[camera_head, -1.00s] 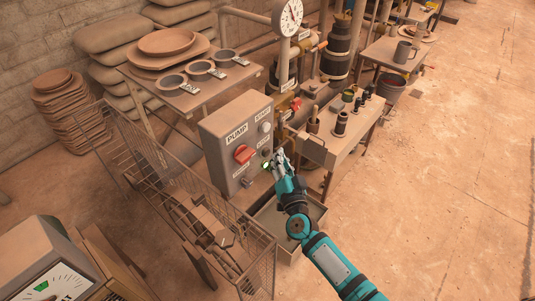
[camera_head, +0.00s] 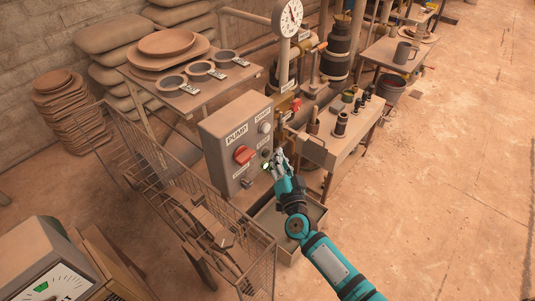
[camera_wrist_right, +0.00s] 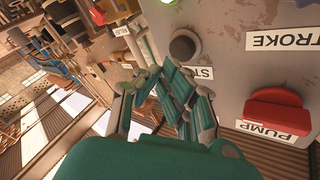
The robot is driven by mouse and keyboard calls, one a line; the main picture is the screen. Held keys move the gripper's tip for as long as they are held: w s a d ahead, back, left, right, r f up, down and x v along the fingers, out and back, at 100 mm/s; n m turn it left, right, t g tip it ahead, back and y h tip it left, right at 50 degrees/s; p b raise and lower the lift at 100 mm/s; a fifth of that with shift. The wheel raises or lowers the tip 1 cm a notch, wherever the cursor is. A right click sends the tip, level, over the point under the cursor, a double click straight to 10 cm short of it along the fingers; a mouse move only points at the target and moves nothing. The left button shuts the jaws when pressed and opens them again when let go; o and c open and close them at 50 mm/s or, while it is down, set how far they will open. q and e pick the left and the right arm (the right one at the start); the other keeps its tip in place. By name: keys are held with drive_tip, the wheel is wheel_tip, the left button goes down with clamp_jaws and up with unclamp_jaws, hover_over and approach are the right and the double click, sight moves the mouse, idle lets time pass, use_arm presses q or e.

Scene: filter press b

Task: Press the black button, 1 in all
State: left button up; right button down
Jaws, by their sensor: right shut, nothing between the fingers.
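A grey control box (camera_head: 222,150) stands in the middle of the head view, with a red switch and round buttons on its front. A small black button (camera_head: 265,153) shows on its right part. In the right wrist view a dark round button (camera_wrist_right: 182,48) in a pale collar sits just beyond the fingertips, beside a partly hidden label starting "ST". My right gripper (camera_head: 276,157) is shut and empty, close to the front of the box; it also shows in the wrist view (camera_wrist_right: 168,74). I cannot tell whether the fingertips touch the button. My left gripper is out of view.
The red switch (camera_wrist_right: 275,110) is near my right gripper. A wire cart (camera_head: 262,262) stands left of my arm. A small table (camera_head: 350,132) with bottles stands right of the box. A tray (camera_head: 312,212) lies below. Open floor is at the right.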

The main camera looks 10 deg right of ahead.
drive_tip(key=shift+w+a, duration=0.1)
drive_tip(key=shift+w, duration=0.05)
idle(0.4)
drive_tip(key=shift+w+a, duration=0.2)
drive_tip(key=shift+w+a, duration=0.3)
drive_tip(key=shift+w, duration=0.1)
idle(0.8)
drive_tip(key=shift+s+d, duration=0.15)
idle(0.3)
drive_tip(key=shift+s+d+p, duration=0.3)
drive_tip(key=shift+s+d, duration=0.15)
drive_tip(key=shift+s, duration=0.15)
drive_tip(key=shift+s+d+p, duration=0.35)
drive_tip(key=shift+s+d, duration=0.45)
drive_tip(key=shift+s, duration=0.2)
drive_tip(key=shift+s+d+p, duration=0.3)
drive_tip(key=shift+s+d, duration=0.45)
drive_tip(key=shift+s, duration=0.2)
